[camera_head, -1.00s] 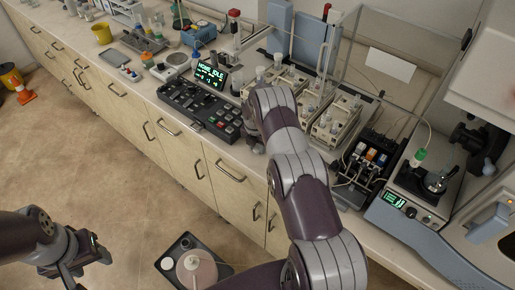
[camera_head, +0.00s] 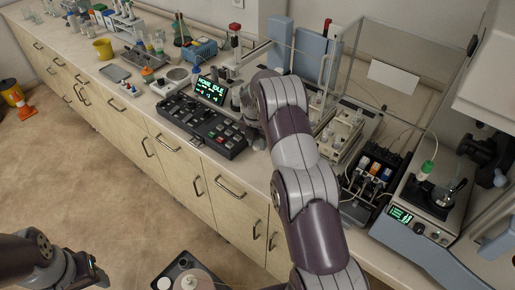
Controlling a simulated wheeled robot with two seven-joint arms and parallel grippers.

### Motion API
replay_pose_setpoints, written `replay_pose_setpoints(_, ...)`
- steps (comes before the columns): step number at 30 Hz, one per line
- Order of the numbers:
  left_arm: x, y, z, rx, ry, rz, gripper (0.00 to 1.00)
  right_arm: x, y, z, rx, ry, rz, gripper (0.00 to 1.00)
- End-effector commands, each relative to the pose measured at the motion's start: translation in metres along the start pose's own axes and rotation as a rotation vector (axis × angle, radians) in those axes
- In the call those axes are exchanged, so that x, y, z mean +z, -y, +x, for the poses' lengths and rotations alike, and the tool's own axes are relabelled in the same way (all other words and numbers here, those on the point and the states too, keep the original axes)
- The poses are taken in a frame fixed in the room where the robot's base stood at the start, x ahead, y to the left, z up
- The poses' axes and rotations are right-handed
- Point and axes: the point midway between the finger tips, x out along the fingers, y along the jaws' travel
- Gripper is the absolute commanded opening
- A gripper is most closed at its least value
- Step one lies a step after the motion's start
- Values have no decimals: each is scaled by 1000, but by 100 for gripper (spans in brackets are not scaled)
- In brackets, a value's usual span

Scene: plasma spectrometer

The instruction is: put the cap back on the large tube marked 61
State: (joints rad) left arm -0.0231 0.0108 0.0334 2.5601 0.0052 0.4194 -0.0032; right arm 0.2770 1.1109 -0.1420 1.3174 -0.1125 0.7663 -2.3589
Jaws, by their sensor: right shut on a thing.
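My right gripper (camera_head: 253,135) is low over the bench, between the black control box and the tube racks. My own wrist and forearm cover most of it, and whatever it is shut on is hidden. The racks (camera_head: 345,133) hold several tubes behind and right of my arm; part of them is behind the arm. I cannot read any number, so I cannot pick out the large tube marked 61. I cannot make out its cap either. My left gripper (camera_head: 92,272) hangs over the floor at the bottom left, far from the bench; its jaw opening is unclear.
The control box (camera_head: 203,118) and its lit screen (camera_head: 210,90) stand left of my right gripper. A black block with coloured caps (camera_head: 375,169) and a blue-grey instrument (camera_head: 412,232) stand to the right. A clear panel (camera_head: 400,70) rises behind the racks. A tray (camera_head: 165,275) shows at the bottom.

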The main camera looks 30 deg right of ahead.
Motion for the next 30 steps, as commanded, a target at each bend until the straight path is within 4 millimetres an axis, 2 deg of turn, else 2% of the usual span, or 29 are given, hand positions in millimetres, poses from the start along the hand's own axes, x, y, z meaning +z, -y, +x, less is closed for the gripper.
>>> replay_pose_setpoints(10,0,0,0,0,0,0,54,-2,0,0,-2,0,13,8)
replay_pose_setpoints(14,0,0,3,0,0,0,54,-18,-4,4,-21,-1,159,8)
replay_pose_setpoints(17,1,0,7,0,0,0,54,-45,-8,8,-52,-1,404,8)
replay_pose_setpoints(22,2,0,16,0,0,0,54,-105,-8,15,-127,0,994,8)
replay_pose_setpoints(27,3,0,23,0,0,0,54,-165,2,18,-201,0,1619,8)
replay_pose_setpoints(30,3,0,26,0,0,0,54,-190,9,19,-235,1,1895,8)
